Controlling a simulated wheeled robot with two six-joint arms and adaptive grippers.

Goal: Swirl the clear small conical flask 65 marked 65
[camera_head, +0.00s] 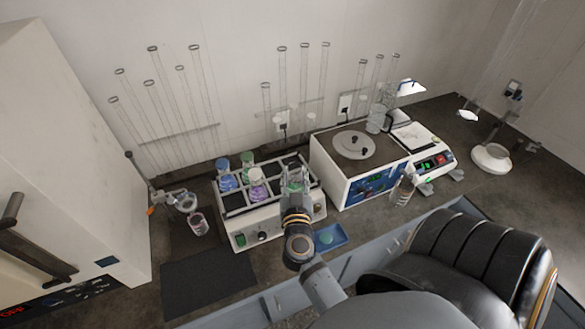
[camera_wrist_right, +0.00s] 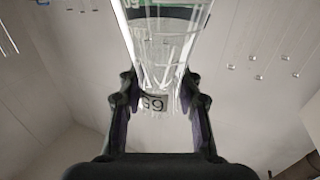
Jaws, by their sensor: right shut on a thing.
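The clear small conical flask (camera_wrist_right: 165,68) is between the two dark fingers of my right gripper (camera_wrist_right: 160,105) in the right wrist view. A small label on the glass shows upside down and reads as 65. The fingers press on the flask from both sides. In the head view my right gripper (camera_head: 296,190) is over the right part of the shaker rack, and the clear flask is hard to make out there. I cannot tell how far the flask's base is from the rack. My left gripper is not in view.
The white shaker (camera_head: 280,228) holds several colored flasks in its rack. A blue tray (camera_head: 330,238) and a dark mat (camera_head: 208,284) lie in front.

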